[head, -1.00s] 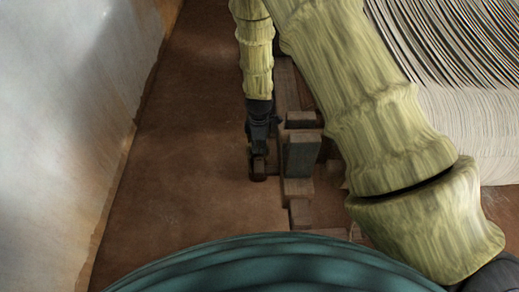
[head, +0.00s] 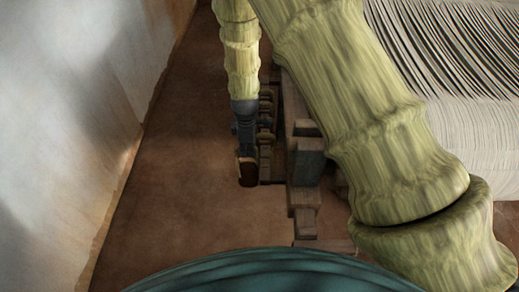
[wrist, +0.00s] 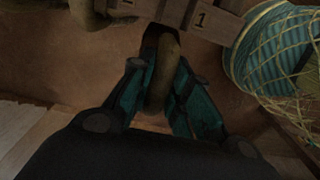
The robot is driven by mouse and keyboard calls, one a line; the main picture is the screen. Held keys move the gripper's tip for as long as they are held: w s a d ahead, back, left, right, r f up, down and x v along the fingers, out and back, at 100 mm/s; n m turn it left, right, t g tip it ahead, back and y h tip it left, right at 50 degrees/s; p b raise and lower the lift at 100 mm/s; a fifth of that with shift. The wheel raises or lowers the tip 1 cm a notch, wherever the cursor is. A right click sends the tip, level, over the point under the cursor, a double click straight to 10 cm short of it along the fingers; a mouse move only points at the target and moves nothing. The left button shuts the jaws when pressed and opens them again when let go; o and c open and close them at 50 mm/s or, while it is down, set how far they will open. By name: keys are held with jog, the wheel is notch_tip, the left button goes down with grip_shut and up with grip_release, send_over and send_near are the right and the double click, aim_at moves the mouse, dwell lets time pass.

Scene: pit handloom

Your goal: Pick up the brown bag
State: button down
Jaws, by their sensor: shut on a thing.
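My gripper (head: 245,150) hangs over the bare floor, left of the wooden loom parts, in the head view. It is shut on a small dark brown thing, which I take to be the brown bag (head: 248,172); this shows just below the fingers. In the wrist view the teal fingers (wrist: 161,100) stand on either side of the brown bag (wrist: 163,70), whose long rounded side faces the camera. The fingers hide part of it. I cannot tell for sure whether it is clear of the floor.
Wooden loom posts and blocks (head: 307,160) stand close to the right of my gripper. Pale warp threads (head: 450,60) stretch at the upper right. A pale wall (head: 70,100) runs along the left. The brown floor (head: 180,200) between wall and loom is clear.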

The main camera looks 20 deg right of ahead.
jog(key=w+a+b, duration=0.1)
jog(key=w+a, duration=0.2)
jog(key=a, duration=0.8)
jog(key=shift+w, duration=0.2)
jog(key=shift+r, duration=0.1)
